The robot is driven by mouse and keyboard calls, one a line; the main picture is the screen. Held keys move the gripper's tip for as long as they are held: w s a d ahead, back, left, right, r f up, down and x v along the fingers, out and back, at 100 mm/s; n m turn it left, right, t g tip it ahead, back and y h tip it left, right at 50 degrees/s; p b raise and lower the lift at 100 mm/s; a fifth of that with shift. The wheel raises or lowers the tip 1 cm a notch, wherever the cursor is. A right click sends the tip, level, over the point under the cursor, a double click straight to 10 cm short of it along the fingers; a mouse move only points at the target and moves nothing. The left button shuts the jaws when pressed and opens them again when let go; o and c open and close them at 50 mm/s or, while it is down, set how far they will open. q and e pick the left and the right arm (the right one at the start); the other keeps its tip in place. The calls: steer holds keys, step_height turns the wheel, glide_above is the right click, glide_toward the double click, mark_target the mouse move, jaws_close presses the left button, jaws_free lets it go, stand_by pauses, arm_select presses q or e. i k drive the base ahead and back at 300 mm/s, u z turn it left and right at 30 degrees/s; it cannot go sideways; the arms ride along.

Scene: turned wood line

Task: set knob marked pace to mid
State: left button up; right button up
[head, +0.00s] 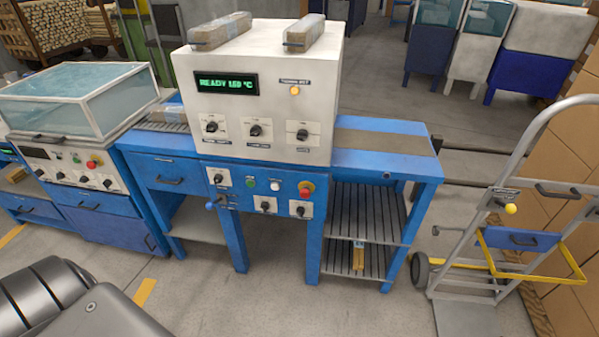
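Three black knobs sit in a row on the white control box: a left one (211,127), a middle one (256,130) and a right one (303,134). More black knobs are on the blue panel below: one at upper left (219,179), one at lower middle (265,207) and one at lower right (300,211). Their labels are too small to read, so I cannot tell which knob is marked pace or its setting. Neither of my grippers is in view; only a grey part of my arm shows at lower left.
The white box (330,90) has a lit green display (227,84) and stands on a blue bench (425,168). A red button (306,188) is close to the lower knobs. A glass-topped machine (60,140) stands left, a hand truck (500,230) right. Floor in front is clear.

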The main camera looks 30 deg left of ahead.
mark_target(302, 135)
steer(key=z, duration=1.7)
steer(key=k, duration=0.4)
steer(key=u, duration=1.1)
